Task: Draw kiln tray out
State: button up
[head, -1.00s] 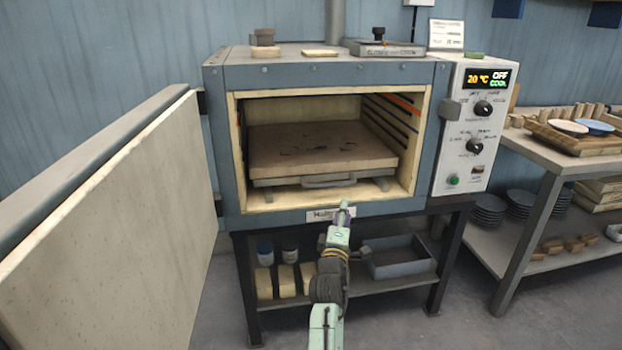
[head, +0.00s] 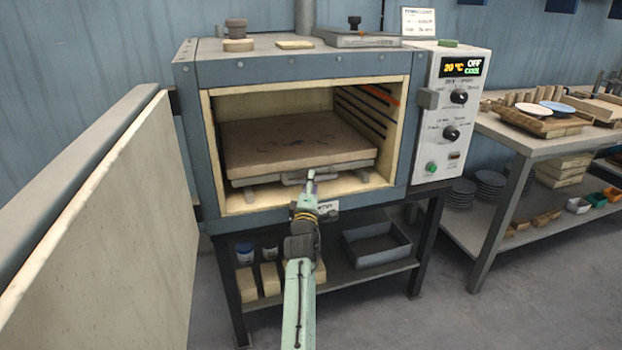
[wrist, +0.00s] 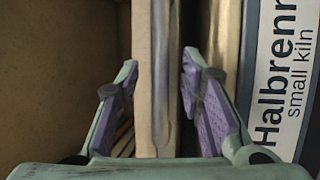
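The kiln tray (head: 285,143) is a thick brown slab lying inside the open kiln, with a grey handle (head: 338,174) low along its front edge. My gripper (head: 309,181) is at the kiln mouth, in front of the handle, and hides part of it. In the wrist view the tray's pale front edge (wrist: 145,50) and the upright-looking handle bar (wrist: 163,85) lie between my two purple-padded fingers (wrist: 160,75). The fingers are spread, with a visible gap beside the bar. I cannot tell whether either finger touches the tray.
The kiln door (head: 115,210) stands swung open on the left. The control panel (head: 450,115) on the right reads 20 °C and OFF. A shelf table (head: 535,140) with plates and boards stands further right. Below the kiln is a grey bin (head: 376,245). The floor in front is partly clear.

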jog(key=shift+x, duration=1.2)
jog(key=shift+c, duration=0.2)
grip_shut()
